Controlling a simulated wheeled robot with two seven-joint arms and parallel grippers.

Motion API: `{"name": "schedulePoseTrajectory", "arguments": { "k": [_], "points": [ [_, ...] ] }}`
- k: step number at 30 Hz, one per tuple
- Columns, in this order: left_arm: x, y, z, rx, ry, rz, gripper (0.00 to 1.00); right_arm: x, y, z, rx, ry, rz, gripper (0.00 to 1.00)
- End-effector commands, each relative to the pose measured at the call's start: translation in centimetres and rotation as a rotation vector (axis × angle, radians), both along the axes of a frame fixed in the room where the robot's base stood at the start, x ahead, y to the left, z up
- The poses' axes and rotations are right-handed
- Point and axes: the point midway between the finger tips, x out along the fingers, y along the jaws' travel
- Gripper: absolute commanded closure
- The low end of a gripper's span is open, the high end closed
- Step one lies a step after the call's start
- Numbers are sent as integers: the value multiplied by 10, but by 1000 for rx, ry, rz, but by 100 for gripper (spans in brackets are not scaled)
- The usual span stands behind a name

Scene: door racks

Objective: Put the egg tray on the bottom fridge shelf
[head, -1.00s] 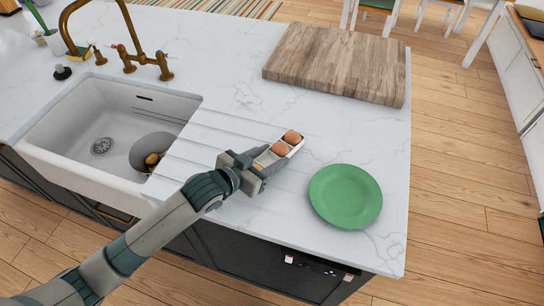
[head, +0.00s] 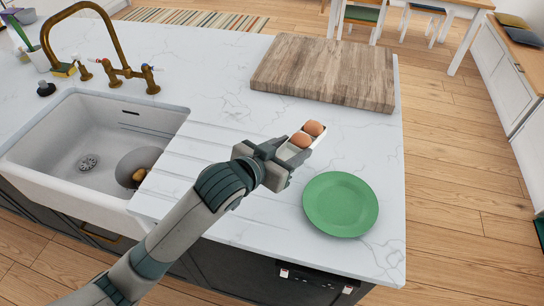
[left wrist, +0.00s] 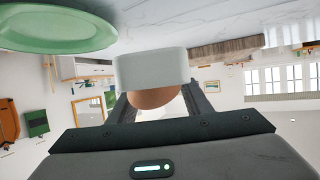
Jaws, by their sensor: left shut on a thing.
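The egg tray (head: 296,153) is a small white tray with brown eggs (head: 314,128) in it. My left gripper (head: 285,158) is shut on its near end and holds it over the marble counter, left of and behind the green plate. The left wrist view is upside down; there the white tray (left wrist: 152,68) sits between the fingers (left wrist: 157,106), with a brown egg (left wrist: 155,97) showing and the counter apart from it. My right gripper is in neither view. No fridge or shelf shows.
A green plate (head: 340,204) lies near the counter's right front corner. A wooden board (head: 325,72) lies at the back. A white sink (head: 60,150) with a brass tap (head: 120,72) is at the left. Open wood floor (head: 465,190) lies right of the counter.

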Motion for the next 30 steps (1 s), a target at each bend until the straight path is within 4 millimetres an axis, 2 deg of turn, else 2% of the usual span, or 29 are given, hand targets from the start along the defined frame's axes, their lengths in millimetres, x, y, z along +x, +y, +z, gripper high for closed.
{"name": "schedulePoseTrajectory", "arguments": {
  "k": [3, 9, 30],
  "points": [
    [-4, -19, 12, -5, -4, -3, 82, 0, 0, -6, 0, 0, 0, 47],
    [-7, -36, 22, -3, -3, -1, 82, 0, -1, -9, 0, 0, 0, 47],
    [-8, -40, 26, 0, -1, 1, 82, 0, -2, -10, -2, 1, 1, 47]
  ]
}}
